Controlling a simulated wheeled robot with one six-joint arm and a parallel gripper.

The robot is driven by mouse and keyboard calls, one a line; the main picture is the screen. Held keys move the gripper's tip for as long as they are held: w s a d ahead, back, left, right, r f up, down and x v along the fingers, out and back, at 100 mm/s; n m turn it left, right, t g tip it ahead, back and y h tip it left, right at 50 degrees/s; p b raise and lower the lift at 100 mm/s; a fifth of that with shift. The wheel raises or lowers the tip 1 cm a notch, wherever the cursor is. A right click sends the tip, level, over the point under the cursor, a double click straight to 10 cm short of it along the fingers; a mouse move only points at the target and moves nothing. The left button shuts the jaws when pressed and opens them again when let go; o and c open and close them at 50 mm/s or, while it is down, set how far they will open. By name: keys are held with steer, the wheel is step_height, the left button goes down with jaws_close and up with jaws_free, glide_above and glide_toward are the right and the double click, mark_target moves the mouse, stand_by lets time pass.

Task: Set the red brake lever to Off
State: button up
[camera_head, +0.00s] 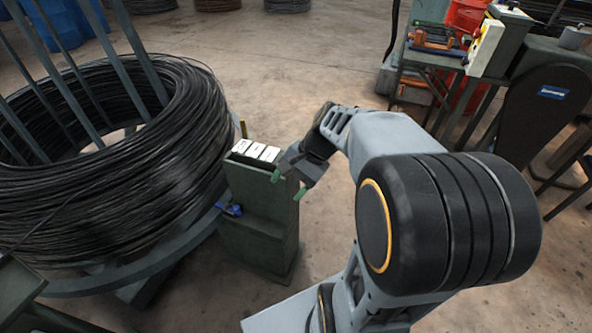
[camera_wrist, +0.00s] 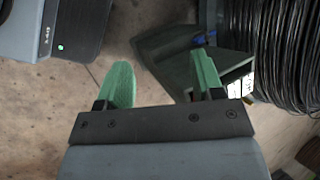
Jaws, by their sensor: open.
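No red brake lever can be made out for certain in either view. A dark green post (camera_head: 258,215) stands beside the wire coil, with white labelled plates (camera_head: 256,151) on its top. It also shows in the wrist view (camera_wrist: 172,52), beyond the fingers and to the right, with the plates partly hidden by the right finger. My gripper (camera_head: 288,184) is beside the right of the post's top, its green fingertips apart. In the wrist view my gripper (camera_wrist: 160,65) is open, with nothing between the fingers.
A large black wire coil (camera_head: 185,140) on a reel with upright bars fills the left. A small blue part (camera_head: 230,209) is on the post's left side. At the upper right stand a bench with a white box (camera_head: 485,48), a red bin (camera_head: 465,16) and dark machinery. Concrete floor lies between.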

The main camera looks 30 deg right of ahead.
steer(key=w+d+f+m+t+y+b, duration=0.45)
steer(key=d+m, duration=0.25)
steer(key=d, duration=0.3)
steer(key=w+d+f+m+t+y+b, duration=0.3)
steer(key=w+d+f+m+t+b, duration=0.3)
steer(key=d, duration=0.3)
steer(key=shift+m, duration=0.5)
steer(key=x, duration=0.8)
steer(key=s+r+b+x, duration=0.1)
steer(key=x, duration=0.3)
steer(key=shift+a, duration=0.35)
jaws_close()
